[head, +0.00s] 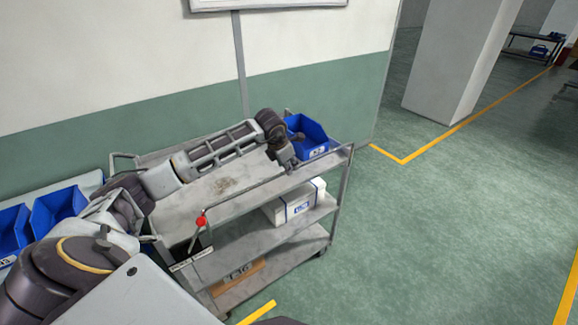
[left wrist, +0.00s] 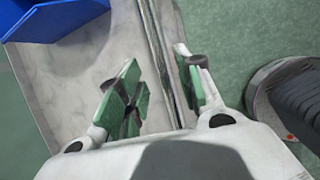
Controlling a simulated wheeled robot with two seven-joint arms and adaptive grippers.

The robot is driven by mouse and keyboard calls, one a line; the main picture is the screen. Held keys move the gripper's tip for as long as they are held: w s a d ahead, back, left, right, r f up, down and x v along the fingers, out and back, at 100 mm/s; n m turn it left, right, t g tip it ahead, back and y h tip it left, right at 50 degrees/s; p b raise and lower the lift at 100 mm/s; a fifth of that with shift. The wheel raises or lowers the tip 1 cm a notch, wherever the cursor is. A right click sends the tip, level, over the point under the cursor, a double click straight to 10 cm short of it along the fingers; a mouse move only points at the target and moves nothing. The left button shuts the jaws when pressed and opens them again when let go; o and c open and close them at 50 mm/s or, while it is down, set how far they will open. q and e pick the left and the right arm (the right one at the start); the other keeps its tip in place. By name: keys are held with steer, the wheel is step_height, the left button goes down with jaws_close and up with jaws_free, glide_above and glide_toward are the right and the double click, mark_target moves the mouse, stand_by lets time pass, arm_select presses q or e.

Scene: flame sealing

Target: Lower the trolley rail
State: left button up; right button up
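The grey trolley (head: 195,205) stands beside the wall with three shelves. Its thin metal rail (head: 245,192) runs along the side facing me, above the top shelf. A lever with a red knob (head: 201,221) sits at the trolley's near left end. My left arm reaches over the top shelf, and my left gripper (head: 285,158) points down at the rail toward the far right end. In the left wrist view the rail (left wrist: 157,35) passes between the open, green-padded fingers of my left gripper (left wrist: 157,57), with visible space beside it. My right gripper is not seen.
A blue bin (head: 308,136) stands on the top shelf just beyond my left gripper. A white box (head: 296,202) is on the middle shelf and a brown box (head: 238,274) on the bottom. Blue bins (head: 58,208) stand at left. The floor at right is clear.

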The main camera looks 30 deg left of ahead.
arm_select(q)
steer(key=shift+x, duration=1.3)
jaws_close()
